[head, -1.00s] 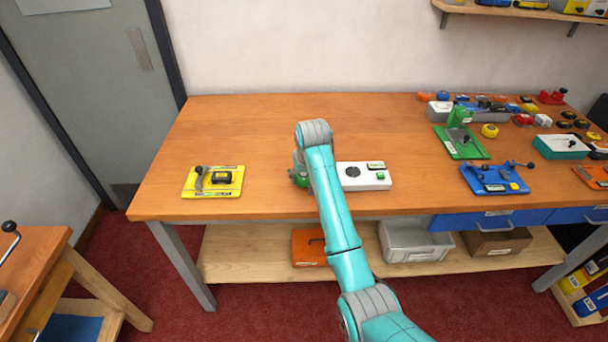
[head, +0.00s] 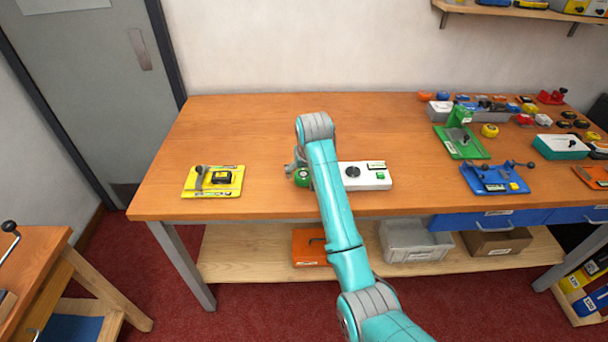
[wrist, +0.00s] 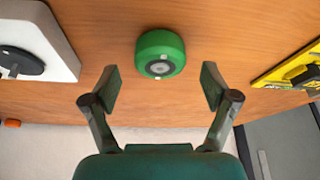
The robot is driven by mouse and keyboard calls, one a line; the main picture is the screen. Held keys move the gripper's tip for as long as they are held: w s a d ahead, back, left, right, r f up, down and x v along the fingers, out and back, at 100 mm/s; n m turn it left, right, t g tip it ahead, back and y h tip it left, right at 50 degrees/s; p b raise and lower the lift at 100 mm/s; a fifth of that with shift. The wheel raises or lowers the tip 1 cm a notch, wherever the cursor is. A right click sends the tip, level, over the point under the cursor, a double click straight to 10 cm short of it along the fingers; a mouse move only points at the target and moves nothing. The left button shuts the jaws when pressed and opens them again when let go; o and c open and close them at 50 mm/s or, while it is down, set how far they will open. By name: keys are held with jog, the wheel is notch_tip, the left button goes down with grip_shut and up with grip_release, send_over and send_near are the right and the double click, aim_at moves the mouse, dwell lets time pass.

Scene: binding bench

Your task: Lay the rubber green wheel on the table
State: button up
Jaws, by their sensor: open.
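The green wheel (head: 302,178) lies on the wooden table, just left of the white box with a black disc. In the wrist view the green wheel (wrist: 160,54) shows its round side with a grey hub, and it appears to rest on the table top. My gripper (wrist: 160,88) is open and empty, with its fingers spread and the wheel beyond the fingertips, apart from both. In the head view my arm partly hides the gripper. The table (head: 240,130) is bare around the wheel's left side.
The white box (head: 365,176) stands close to the right of the wheel. A yellow plate (head: 213,182) with a black block lies at the left. Green and blue fixtures (head: 460,142) (head: 494,178) and many small parts crowd the right side. The back left of the table is clear.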

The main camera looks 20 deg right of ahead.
jog(key=v, duration=0.9)
jog(key=shift+r, duration=0.3)
jog(key=shift+s, duration=0.1)
dwell(0.9)
